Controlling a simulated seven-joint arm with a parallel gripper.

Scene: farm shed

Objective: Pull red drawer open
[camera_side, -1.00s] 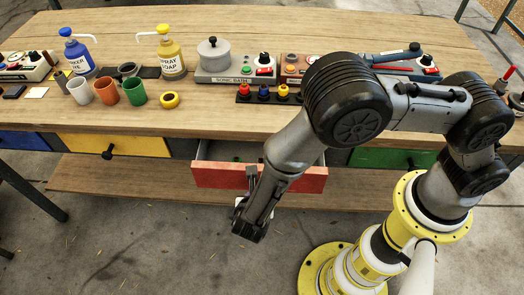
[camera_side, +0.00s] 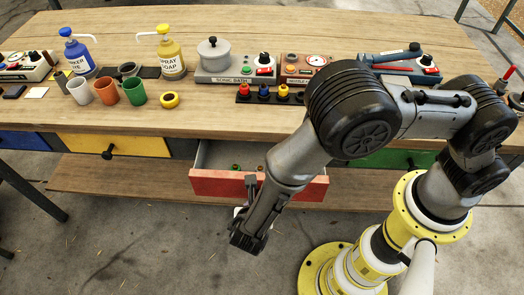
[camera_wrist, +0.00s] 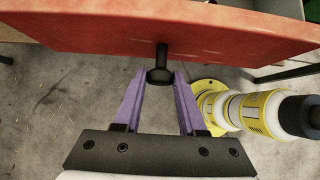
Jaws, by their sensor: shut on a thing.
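The red drawer (camera_side: 218,184) stands pulled out from under the workbench, and part of its inside shows behind the front, with a few small items in it. In the wrist view its red front (camera_wrist: 100,30) spans the top, with a dark knob (camera_wrist: 160,75) sticking out from it. My gripper (camera_wrist: 160,80) has its two purple fingers on either side of the knob's head and is shut on it. In the side view my gripper (camera_side: 250,182) is in front of the drawer, and the knob is hidden behind it.
The yellow drawer (camera_side: 130,146) on the left and the green drawer (camera_side: 385,158) on the right are closed. Cups, bottles and devices stand on the workbench top (camera_side: 210,120). A lower shelf (camera_side: 120,180) runs below. The floor in front is clear.

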